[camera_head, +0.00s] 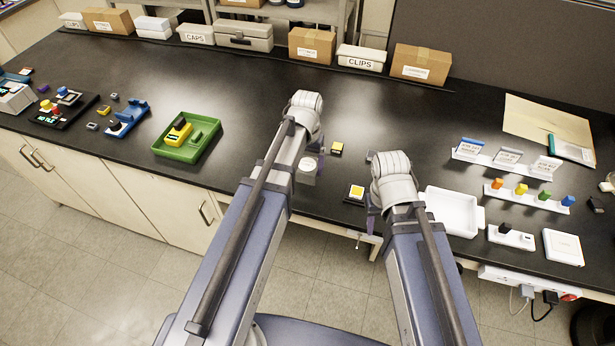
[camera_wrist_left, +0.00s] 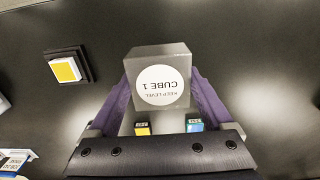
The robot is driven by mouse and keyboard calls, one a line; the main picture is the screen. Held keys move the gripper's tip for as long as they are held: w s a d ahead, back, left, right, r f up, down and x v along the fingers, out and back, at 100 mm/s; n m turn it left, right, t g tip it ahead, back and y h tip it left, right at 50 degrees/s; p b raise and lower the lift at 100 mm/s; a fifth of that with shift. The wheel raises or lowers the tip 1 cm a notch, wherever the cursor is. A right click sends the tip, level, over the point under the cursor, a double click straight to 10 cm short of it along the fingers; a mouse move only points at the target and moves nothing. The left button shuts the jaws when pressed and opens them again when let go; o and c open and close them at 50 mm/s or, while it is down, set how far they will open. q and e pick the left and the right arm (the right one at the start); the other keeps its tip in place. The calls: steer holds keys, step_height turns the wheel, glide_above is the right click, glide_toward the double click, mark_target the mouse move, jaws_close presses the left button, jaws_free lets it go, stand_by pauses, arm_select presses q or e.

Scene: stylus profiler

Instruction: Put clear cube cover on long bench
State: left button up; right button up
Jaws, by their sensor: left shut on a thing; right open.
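The clear cube cover (camera_wrist_left: 160,88) looks like a smoky grey box with a round white label reading "KEEP LEVEL CUBE 1". My left gripper (camera_wrist_left: 158,100) is shut on it, a purple finger on each side. In the head view the cover (camera_head: 308,174) is partly hidden by my left arm, over the front part of the long black bench (camera_head: 255,95). I cannot tell whether it touches the top. My right gripper (camera_head: 371,218) is open near the bench's front edge, mostly hidden by its arm.
A yellow-topped black block (camera_head: 356,192) and a smaller one (camera_head: 336,148) stand between my arms. A green tray (camera_head: 188,138) is at left, a white tray (camera_head: 452,212) at right. Boxes line the back. The bench's middle back is clear.

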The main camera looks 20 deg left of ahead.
mark_target(307, 164)
arm_select(q)
steer(key=shift+f+b, duration=1.8)
steer(key=shift+f, duration=0.2)
steer(key=o, duration=1.1)
steer(key=shift+r, duration=0.2)
step_height(307, 164, up, 12)
steer(key=p, duration=1.2)
steer(key=shift+r, duration=0.1)
steer(key=s+d+m+y, duration=0.1)
steer(key=s+d+m, duration=0.2)
steer(key=s+d, duration=0.8)
steer(key=s, duration=0.3)
steer(key=shift+s, duration=0.25)
